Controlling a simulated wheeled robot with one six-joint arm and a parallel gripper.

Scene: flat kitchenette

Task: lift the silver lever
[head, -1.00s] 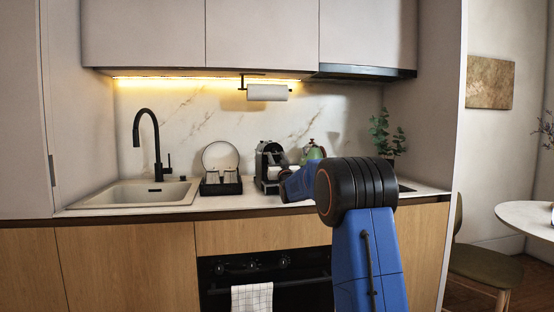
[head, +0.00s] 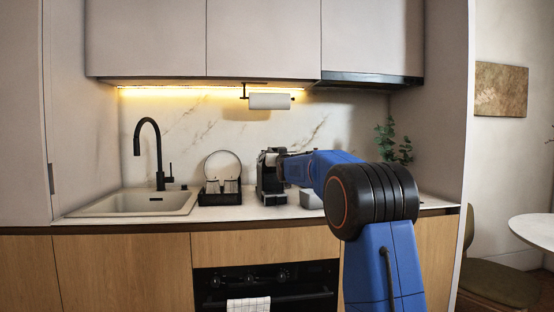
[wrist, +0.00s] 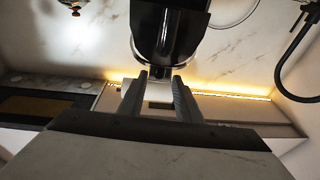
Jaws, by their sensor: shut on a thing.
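The black and silver coffee machine (head: 268,180) stands on the counter right of the dish rack. In the wrist view its dark body (wrist: 170,30) is seen close up, just beyond my fingers. My gripper (wrist: 160,76) is shut on a narrow part at the machine's near end, which I take to be the silver lever (wrist: 160,71). Little of the lever shows between the fingertips, and its silver colour is not clear there. In the head view my gripper (head: 282,157) is at the upper right of the machine, small and partly hidden by my wrist.
A black rack with cups (head: 222,193) stands left of the machine, then the sink (head: 135,202) and black tap (head: 158,155). A grey object (head: 311,199) sits under my arm. The paper roll (head: 269,101) hangs above. A plant (head: 393,142) stands at the right.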

